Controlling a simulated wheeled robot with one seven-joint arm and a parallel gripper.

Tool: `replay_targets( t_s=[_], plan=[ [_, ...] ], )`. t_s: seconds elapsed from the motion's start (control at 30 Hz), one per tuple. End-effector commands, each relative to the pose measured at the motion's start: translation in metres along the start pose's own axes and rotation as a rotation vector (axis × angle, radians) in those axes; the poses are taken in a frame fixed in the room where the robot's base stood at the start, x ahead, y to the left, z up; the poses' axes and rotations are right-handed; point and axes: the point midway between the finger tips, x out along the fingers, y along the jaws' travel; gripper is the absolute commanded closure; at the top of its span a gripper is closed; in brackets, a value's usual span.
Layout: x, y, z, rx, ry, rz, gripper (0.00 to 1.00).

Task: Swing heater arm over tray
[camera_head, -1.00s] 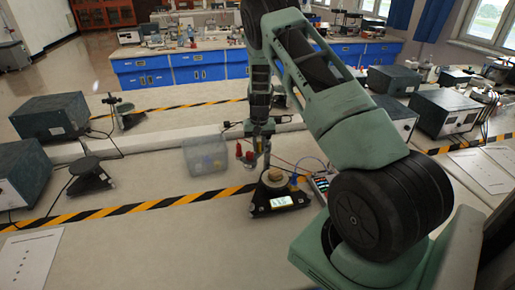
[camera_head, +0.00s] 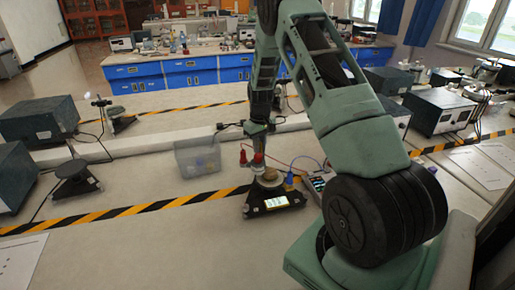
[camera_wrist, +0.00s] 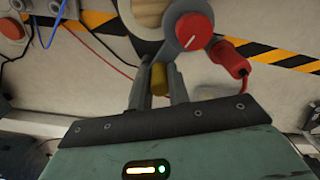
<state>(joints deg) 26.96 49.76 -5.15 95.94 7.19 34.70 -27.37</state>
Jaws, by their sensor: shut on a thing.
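The heater arm is a grey rounded piece with a red knob (camera_wrist: 194,31); its red parts also show in the head view (camera_head: 258,159). A yellow handle (camera_wrist: 159,78) sits between the fingers of my gripper (camera_wrist: 159,88), which is shut on it. In the head view my gripper (camera_head: 258,142) points down just behind the small device. The round tray (camera_wrist: 150,12) with a tan surface and grey rim is cut off at the top of the wrist view. The arm's rounded end overlaps its right edge there. In the head view the tray (camera_head: 268,178) sits on a black base with a lit display (camera_head: 277,201).
A clear plastic bin (camera_head: 198,157) stands left of the device. A meter with wires (camera_head: 318,184) is close on the right. Striped tape (camera_head: 130,210) crosses the bench. A red plug with cable (camera_wrist: 229,60) hangs beside the heater arm. Front-left bench is mostly clear.

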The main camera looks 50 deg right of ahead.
Motion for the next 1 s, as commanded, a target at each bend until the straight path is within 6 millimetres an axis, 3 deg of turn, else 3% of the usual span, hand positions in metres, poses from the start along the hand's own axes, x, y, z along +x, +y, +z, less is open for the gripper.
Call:
replay_targets(
  t_s=[0.6,1.0],
  plan=[
    [-0.001,0.014,0.009,-0.289,0.002,0.001,1.00],
    [-0.001,0.019,0.012,-0.387,0.000,0.001,1.00]
  ],
)
